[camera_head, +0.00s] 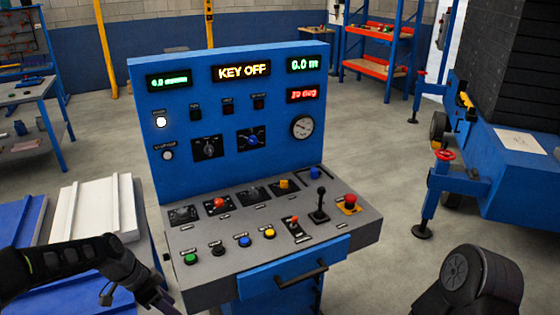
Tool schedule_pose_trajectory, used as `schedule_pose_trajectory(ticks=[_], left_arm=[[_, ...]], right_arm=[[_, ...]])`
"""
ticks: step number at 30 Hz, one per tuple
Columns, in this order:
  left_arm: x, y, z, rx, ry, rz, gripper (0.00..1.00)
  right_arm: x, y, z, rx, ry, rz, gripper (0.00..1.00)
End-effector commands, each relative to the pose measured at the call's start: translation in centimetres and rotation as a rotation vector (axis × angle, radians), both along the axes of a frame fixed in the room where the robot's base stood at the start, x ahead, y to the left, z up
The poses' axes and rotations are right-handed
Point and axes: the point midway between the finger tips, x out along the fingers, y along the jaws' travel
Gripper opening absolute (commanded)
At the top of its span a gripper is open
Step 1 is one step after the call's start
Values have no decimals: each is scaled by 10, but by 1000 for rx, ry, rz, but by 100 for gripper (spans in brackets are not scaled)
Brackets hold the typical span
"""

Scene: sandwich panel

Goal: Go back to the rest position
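The blue control panel (225,130) stands in front of me, with a grey sloped console of buttons, switches and a joystick (319,205). Its display (241,71) reads KEY OFF. My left arm comes in from the left, and my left gripper (155,297) is low beside the console's left front corner. Its fingers are dark and partly cut off, so I cannot see whether they are apart. My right arm shows at the bottom right, apart from the console, and its gripper is out of the picture.
A drawer with a dark handle (301,273) is at the console's front. White panels (97,207) and blue panels (30,222) lie at the left. A blue machine (512,168) with outrigger feet stands at the right. Grey floor is open behind the panel and between console and machine.

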Motion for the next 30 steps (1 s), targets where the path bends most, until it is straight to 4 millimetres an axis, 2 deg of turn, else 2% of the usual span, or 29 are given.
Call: schedule_pose_trajectory(ticks=[5,9,13,16,20,22,24,27,30], left_arm=[[13,-5,-8,-20,-14,181,45],[16,-14,-28,-58,-2,379,45],[8,-39,-58,-112,39,581,45],[-12,-72,-87,-162,98,757,45],[-72,-131,-133,-207,223,996,45],[-117,-158,-153,-200,293,1088,45],[-161,-176,-166,-170,346,1130,45],[-214,-193,-176,-108,401,1098,45],[-248,-203,-180,-56,443,1035,45]], right_arm=[[0,0,0,0,0,1,36],[0,0,0,0,0,0,36],[0,0,0,0,0,0,36],[0,0,0,0,0,0,36],[0,0,0,0,0,0,36],[0,0,0,0,0,0,36],[0,0,0,0,0,0,36],[0,0,0,0,0,0,36],[0,0,0,0,0,0,36]])
